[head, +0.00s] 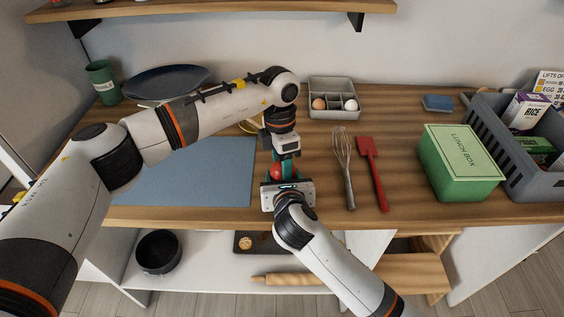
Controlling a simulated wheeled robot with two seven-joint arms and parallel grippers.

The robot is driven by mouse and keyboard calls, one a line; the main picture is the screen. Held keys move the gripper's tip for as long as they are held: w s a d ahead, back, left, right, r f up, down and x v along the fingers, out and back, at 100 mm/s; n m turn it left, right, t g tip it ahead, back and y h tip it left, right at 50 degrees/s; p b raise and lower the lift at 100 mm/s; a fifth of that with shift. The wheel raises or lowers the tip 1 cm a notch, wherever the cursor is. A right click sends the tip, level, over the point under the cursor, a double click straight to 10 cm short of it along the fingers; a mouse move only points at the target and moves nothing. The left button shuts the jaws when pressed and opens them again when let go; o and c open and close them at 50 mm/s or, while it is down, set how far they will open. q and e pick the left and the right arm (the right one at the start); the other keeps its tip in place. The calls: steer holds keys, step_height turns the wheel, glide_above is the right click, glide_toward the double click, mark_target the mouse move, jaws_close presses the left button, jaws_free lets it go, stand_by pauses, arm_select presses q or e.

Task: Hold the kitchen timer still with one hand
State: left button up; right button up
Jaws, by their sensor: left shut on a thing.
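A small red rounded thing, which looks like the kitchen timer (277,173), sits near the table's front edge, right of the blue mat. Much of it is hidden by my grippers. My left gripper (280,164) comes down on it from above and behind, shut on it. My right gripper (284,178) reaches in from the front, close against the timer's near side. Its body hides its fingertips, so I cannot tell whether it is open or touching the timer.
A whisk (344,165) and a red spatula (371,172) lie to the right. Beyond them stand a green lunch box (462,165) and a grey crate (535,183). An egg tray (334,86) is behind. A blue mat (215,175) lies left. A shelf (215,8) hangs above.

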arm_select(q)
steer(key=m, duration=0.3)
steer(key=shift+m, duration=0.4)
steer(key=o, duration=0.7)
step_height(320, 180, up, 12)
steer(key=w, duration=0.1)
steer(key=shift+w, duration=0.2)
arm_select(e)
steer(key=o, duration=1)
